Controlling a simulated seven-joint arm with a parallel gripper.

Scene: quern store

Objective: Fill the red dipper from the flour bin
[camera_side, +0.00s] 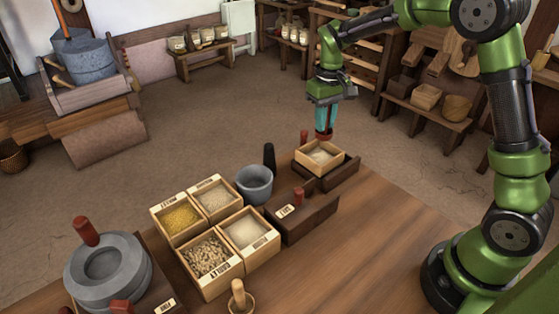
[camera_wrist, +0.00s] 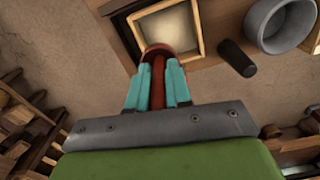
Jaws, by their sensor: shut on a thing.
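The red dipper (camera_side: 324,135) hangs below the teal fingers of my gripper (camera_side: 325,116). In the wrist view my gripper (camera_wrist: 158,88) is shut on the dipper's red handle (camera_wrist: 158,80), with the rounded dipper end just past the fingertips. A square wooden bin (camera_side: 303,156) of pale powder stands close below the dipper; it also shows in the wrist view (camera_wrist: 201,28). I cannot read a label on it, so I cannot tell surely that it is the flour bin. The dipper's inside is hidden, and whether it touches the powder is unclear.
The bin sits on a dark wooden stand (camera_side: 343,174) at the table's far edge. Nearby are a grey mortar (camera_side: 255,186), a dark upright pestle (camera_side: 269,157) and a dark box with a red knob (camera_side: 305,218). Labelled grain boxes (camera_side: 212,277) and a stone quern (camera_side: 108,278) stand left.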

